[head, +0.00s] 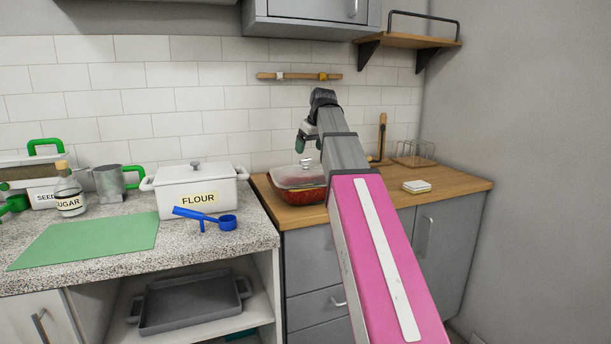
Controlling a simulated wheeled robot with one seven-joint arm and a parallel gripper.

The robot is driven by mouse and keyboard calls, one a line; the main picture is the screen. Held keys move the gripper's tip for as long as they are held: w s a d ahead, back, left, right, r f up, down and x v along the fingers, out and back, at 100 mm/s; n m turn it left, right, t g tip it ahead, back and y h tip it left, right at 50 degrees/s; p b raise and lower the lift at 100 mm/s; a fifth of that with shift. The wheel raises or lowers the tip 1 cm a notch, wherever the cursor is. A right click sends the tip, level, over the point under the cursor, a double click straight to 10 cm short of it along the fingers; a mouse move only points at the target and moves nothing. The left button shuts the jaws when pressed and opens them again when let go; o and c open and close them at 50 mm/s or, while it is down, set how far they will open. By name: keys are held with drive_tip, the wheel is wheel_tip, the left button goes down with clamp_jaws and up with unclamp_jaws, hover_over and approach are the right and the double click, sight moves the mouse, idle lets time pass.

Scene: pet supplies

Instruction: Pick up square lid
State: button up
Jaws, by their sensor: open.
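A red dish (300,195) stands on the wooden counter, left of my arm. A pale, see-through squarish lid (290,178) with a small knob rests on top of it. My gripper (304,148) is above the dish and lid, apart from them, with its jaws open and empty. My arm hides the right part of the dish and the counter behind it. A white box labelled FLOUR (197,190) also has a lid (195,170) with a knob.
A blue scoop (215,222) lies in front of the flour box. A small white stack (417,186) and a wire rack (412,152) are on the wooden counter (455,183) to the right. A shelf (408,41) juts out above. The green mat (90,238) is bare.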

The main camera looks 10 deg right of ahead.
sight(306, 159)
drive_tip(key=shift+x, duration=3)
drive_tip(key=shift+a, duration=0.15)
clamp_jaws()
drive_tip(key=shift+r, duration=0.1)
